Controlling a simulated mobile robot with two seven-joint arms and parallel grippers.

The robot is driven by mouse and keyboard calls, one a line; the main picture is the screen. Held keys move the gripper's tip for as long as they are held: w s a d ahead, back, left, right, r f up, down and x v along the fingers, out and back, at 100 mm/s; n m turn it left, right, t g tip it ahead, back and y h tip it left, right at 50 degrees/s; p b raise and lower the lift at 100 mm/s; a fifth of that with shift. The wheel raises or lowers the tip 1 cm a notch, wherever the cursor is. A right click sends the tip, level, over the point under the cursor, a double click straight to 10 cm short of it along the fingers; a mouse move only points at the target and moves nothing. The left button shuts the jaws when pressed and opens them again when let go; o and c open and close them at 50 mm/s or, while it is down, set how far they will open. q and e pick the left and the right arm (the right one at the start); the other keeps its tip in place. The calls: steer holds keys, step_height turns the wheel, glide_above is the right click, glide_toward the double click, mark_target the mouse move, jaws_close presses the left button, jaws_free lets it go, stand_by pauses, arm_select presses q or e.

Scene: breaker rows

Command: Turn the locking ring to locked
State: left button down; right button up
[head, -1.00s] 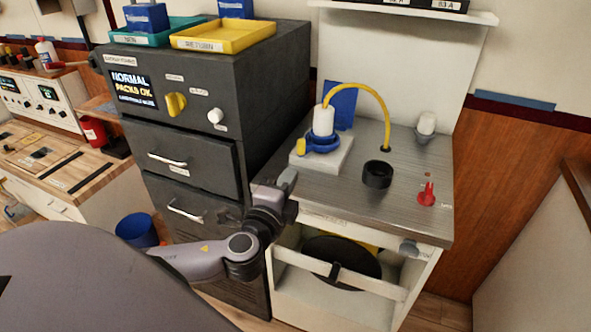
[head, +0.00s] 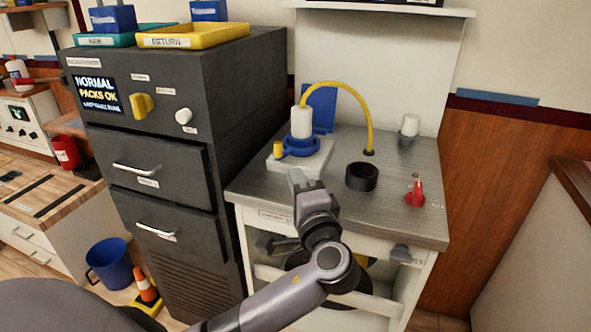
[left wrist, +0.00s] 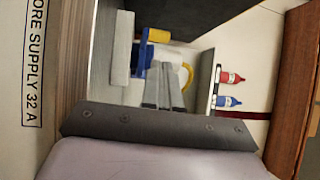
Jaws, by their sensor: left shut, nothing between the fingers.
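The blue locking ring (head: 297,146) sits around the base of a white plug (head: 302,121) on a pale block (head: 279,163) on the metal worktop. A small yellow tab (head: 278,149) is at the ring's left side. My left gripper (head: 297,172) is shut and empty, in front of the block and below the ring in the head view. In the left wrist view, the shut fingers (left wrist: 161,68) point towards the blue ring (left wrist: 144,58) and yellow tab (left wrist: 158,35). I cannot tell whether they touch the ring. My right gripper is out of view.
A yellow cable (head: 369,115) arches from the plug to the worktop (head: 400,190). A black cup-like ring (head: 361,177) and a red knob (head: 415,191) stand to the right. A dark cabinet (head: 235,110) rises close on the left.

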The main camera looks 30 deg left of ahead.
arm_select(q)
steer(key=d+g+b, duration=0.1)
steer(key=d, duration=0.1)
steer(key=w+d+n+g+b, duration=0.1)
steer(key=d, duration=0.1)
steer(key=w+d+g+y, duration=0.1)
steer(key=d, duration=0.1)
steer(key=shift+d+r+n+b, duration=0.3)
steer(key=shift+b, duration=0.1)
steer(key=shift+d+r, duration=0.15)
steer(key=shift+d, duration=0.1)
steer(key=shift+r, duration=0.1)
steer(key=x, duration=0.9)
steer(key=shift+a, duration=0.2)
steer(key=a, duration=0.3)
steer(key=shift+s+a, duration=0.3)
steer(key=shift+a, duration=0.35)
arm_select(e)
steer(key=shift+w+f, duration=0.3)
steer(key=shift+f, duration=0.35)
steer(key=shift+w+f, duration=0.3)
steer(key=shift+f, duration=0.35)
